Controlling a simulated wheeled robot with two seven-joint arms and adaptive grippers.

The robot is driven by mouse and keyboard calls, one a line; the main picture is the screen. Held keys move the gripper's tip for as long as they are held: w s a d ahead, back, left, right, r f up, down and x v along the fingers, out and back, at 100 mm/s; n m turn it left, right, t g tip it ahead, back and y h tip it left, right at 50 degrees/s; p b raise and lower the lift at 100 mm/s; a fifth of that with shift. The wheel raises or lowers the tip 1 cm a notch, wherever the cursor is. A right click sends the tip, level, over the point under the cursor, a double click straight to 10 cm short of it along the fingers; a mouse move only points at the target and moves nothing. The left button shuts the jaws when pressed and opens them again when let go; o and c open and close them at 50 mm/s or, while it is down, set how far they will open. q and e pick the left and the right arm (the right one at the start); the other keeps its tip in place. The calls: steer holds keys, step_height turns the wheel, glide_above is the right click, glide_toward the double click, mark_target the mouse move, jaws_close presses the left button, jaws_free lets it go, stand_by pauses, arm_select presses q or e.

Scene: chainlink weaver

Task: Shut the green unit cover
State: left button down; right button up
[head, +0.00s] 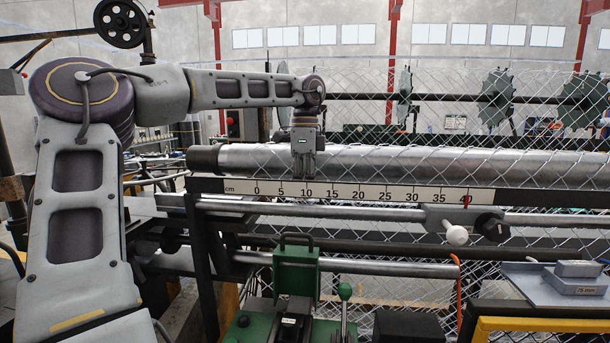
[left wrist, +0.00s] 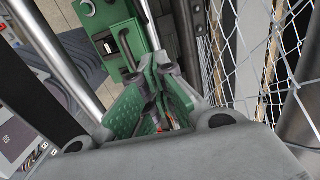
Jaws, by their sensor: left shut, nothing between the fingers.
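The green unit (head: 252,327) stands at the bottom centre of the head view. Its green cover (head: 296,272), a panel with a dark handle on top, stands upright at the back of it. My left gripper (head: 304,174) points down in front of the large roller, near the 10 mark of the scale. It is shut and empty, above the cover and apart from it in the head view. My right gripper is not in view.
A white cm scale (head: 345,193) runs along the large roller (head: 390,162). Below it are a rail with a white knob (head: 456,235) and a lower bar (head: 390,270). A green-knobbed lever (head: 344,292) stands right of the unit. A grey tray (head: 535,285) is at right.

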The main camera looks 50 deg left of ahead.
arm_select(q)
steer(key=shift+w+a+r, duration=0.15)
steer(key=shift+w+r, duration=0.05)
steer(key=shift+r, duration=0.55)
steer(key=shift+w+a+r, duration=0.1)
steer(key=shift+w+r, duration=0.05)
steer(key=shift+r, duration=0.55)
steer(key=shift+a, duration=0.1)
